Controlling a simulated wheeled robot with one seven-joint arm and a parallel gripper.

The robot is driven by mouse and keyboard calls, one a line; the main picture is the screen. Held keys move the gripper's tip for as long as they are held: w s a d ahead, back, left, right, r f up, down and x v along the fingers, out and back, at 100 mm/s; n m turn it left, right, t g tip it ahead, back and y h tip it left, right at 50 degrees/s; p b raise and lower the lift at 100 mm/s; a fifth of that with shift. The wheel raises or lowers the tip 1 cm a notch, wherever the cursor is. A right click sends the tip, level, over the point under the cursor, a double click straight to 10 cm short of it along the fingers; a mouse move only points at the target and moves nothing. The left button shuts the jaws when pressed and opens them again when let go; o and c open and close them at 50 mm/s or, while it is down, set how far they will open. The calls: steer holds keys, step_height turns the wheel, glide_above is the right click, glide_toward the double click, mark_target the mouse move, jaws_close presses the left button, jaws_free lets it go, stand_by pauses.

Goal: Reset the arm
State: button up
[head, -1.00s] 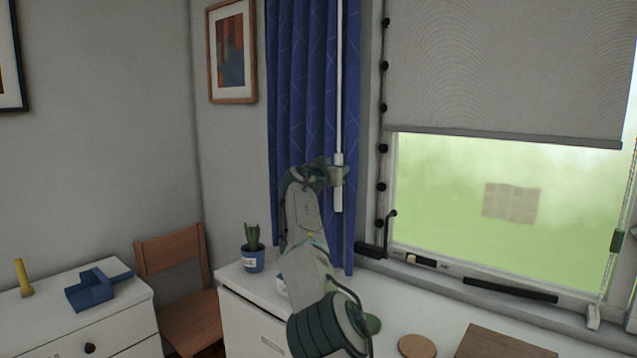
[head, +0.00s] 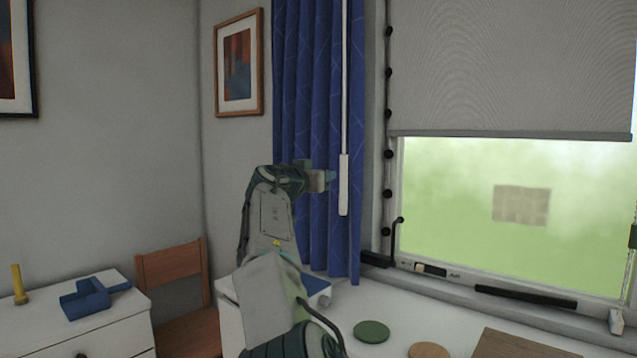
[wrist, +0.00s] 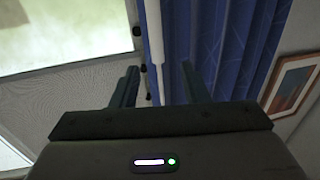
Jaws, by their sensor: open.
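My arm rises from the bottom middle of the head view, and my gripper (head: 331,178) is at its upper end, in front of the blue curtain (head: 317,120). It points right, close to the white wand (head: 344,185) in that view. In the wrist view my gripper (wrist: 158,82) has its two fingers well apart. The white wand (wrist: 152,40) shows between and beyond the fingers, with the curtain (wrist: 225,45) to the right. Nothing is held. I cannot tell how far the wand is from the fingers.
The window (head: 480,190) with a grey blind (head: 510,70) is on the right. A white counter (head: 400,305) holds a green disc (head: 371,331), a tan disc (head: 428,351) and a brown board (head: 510,344). A wooden chair (head: 170,262) and a white cabinet (head: 110,328) stand left.

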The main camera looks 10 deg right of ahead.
steer(key=s+d+f+m+g+y+p, duration=0.1)
steer(key=s+d+f+g, duration=0.15)
steer(key=d, duration=0.35)
steer(key=s+d+f+g+p, duration=0.2)
steer(key=d+f, duration=0.1)
steer(key=d, duration=0.4)
steer(key=s+d+f+g+y+p, duration=0.2)
steer(key=s+d+f+y, duration=0.15)
steer(key=s+f, duration=0.3)
steer(key=s+a+f+n+g+y+p, duration=0.1)
steer(key=s+f, duration=0.4)
steer(key=s, duration=0.7)
steer(key=s+a+f+n+g+y+p, duration=0.2)
steer(key=s+a+f+n+p, duration=0.1)
steer(key=s, duration=0.9)
steer(key=s+a+f+n+g+y+p, duration=0.2)
steer(key=s+a+f, duration=0.5)
steer(key=s, duration=0.5)
steer(key=shift+s+a+f+n+g, duration=0.2)
steer(key=shift+n+g, duration=0.15)
steer(key=shift+n, duration=0.45)
